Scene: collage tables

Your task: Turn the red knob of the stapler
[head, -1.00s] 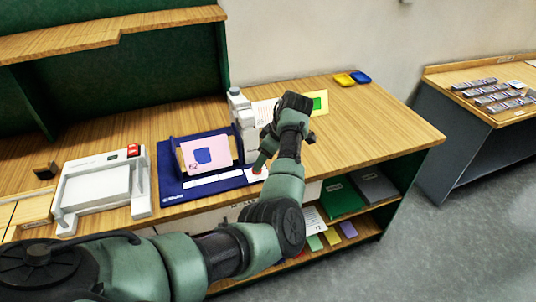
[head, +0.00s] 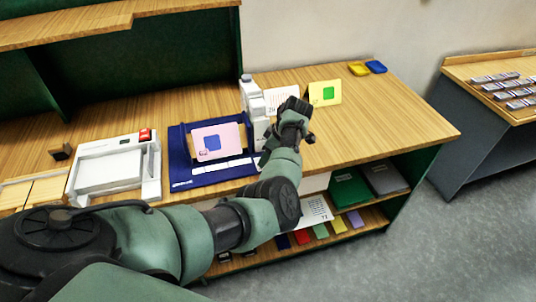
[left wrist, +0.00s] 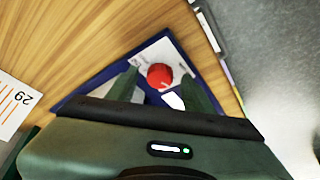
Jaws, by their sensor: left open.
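The stapler (head: 252,100) is a white upright device at the back of a dark blue base, in the middle of the wooden table in the head view. Its red knob (left wrist: 160,76) is round with a pale mark and sits on a white plate in the left wrist view. In the head view the knob is hidden behind my left arm. My left gripper (left wrist: 159,80) is open, with one finger on each side of the knob in the picture; I cannot tell whether they touch it. In the head view the gripper (head: 266,157) points down beside the stapler. My right gripper is not in view.
A pink card with a blue square (head: 215,142) stands on the blue base. A white device with a red switch (head: 115,166) is at left. A yellow card (head: 324,93) and small yellow and blue trays (head: 366,68) are behind. Shelves with folders (head: 350,188) lie below the tabletop.

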